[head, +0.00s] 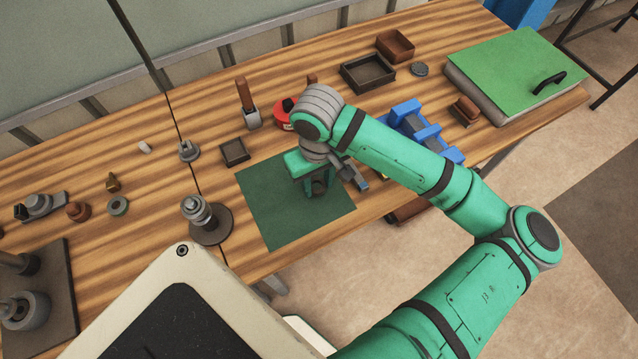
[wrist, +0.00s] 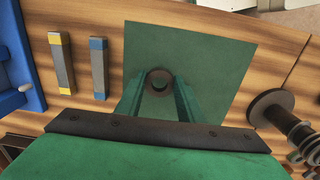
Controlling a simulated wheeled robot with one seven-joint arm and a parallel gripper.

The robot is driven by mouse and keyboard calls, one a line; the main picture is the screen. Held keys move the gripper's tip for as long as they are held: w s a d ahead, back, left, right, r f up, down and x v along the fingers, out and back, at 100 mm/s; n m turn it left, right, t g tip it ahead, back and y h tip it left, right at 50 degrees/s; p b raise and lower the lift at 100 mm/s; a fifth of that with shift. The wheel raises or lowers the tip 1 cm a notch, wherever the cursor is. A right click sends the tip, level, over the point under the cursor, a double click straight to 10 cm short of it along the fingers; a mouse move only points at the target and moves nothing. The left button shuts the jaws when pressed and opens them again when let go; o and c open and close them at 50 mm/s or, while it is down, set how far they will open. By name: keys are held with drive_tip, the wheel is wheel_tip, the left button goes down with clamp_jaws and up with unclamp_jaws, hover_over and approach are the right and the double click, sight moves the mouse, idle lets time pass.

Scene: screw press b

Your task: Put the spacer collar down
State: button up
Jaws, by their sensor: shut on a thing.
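The spacer collar, a dark brown ring, is between my fingertips in the wrist view (wrist: 160,72). My gripper (wrist: 161,83) is shut on it, one finger on each side, and the green mat shows through its hole. The dark green mat (wrist: 220,62) lies flat on the wooden bench, under the collar. In the head view my gripper (head: 318,188) points down over the right part of the mat (head: 275,218); the collar is mostly hidden there by the fingers. I cannot tell whether the collar touches the mat or is held just above it.
A metal post on a round dark base (head: 211,225) stands just left of the mat. Two grey bars, one with yellow ends (wrist: 61,63) and one with blue ends (wrist: 99,68), lie beside it. A small dark tray (head: 235,152) is behind. The mat's left part is clear.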

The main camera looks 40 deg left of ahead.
drive_tip(key=shift+f, duration=1.5)
drive_tip(key=shift+f, duration=0.25)
drive_tip(key=o, duration=1.2)
drive_tip(key=shift+c, duration=0.2)
wheel_tip(320, 180, up, 12)
drive_tip(key=shift+r, duration=0.25)
